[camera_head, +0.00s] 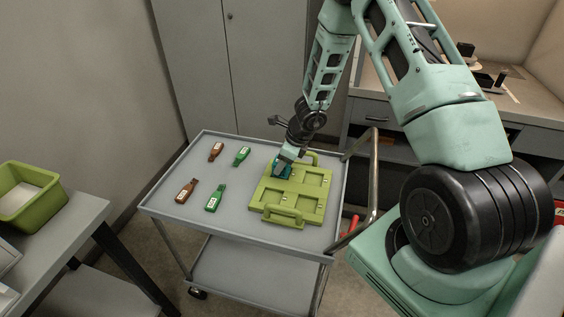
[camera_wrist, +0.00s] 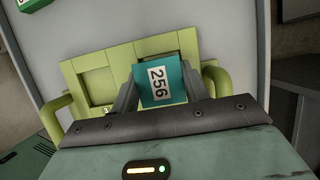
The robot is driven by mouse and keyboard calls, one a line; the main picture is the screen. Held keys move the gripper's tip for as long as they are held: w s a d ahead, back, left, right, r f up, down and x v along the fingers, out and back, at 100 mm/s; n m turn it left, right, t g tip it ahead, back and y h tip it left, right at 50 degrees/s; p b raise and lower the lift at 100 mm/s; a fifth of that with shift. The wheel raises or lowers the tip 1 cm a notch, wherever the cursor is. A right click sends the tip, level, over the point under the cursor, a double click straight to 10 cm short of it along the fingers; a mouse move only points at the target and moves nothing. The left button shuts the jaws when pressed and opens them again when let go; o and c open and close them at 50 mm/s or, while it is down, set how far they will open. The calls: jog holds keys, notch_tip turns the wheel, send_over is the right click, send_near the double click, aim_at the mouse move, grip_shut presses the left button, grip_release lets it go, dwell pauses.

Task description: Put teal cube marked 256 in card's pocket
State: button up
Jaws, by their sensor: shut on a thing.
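The teal cube (camera_wrist: 160,83) shows a white label reading 256 in the wrist view. My gripper (camera_wrist: 166,92) is shut on it, one finger on each side. In the head view my gripper (camera_head: 288,160) is at the far left corner of the yellow-green card (camera_head: 291,193), with the teal cube (camera_head: 282,170) at its tip. The card lies on the cart and has several square pockets and a handle at each end. In the wrist view the card (camera_wrist: 85,60) is behind the cube, which covers part of it. I cannot tell whether the cube touches the card.
Two brown tags (camera_head: 187,192) and two green tags (camera_head: 215,197) lie on the left half of the grey cart (camera_head: 245,214). The cart has a raised rim and a rail (camera_head: 372,185) at right. A green bin (camera_head: 38,207) stands on a table at left.

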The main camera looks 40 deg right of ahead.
jog(key=shift+f+b, duration=0.55)
jog(key=shift+f, duration=0.05)
dwell(0.3)
jog(key=o, duration=1.5)
jog(key=shift+c, duration=0.2)
jog(key=shift+r, duration=0.15)
jog(key=shift+p+v, duration=1.5)
jog(key=shift+v, duration=0.9)
jog(key=shift+s, duration=0.1)
jog(key=p+v, duration=0.4)
jog(key=v, duration=1.3)
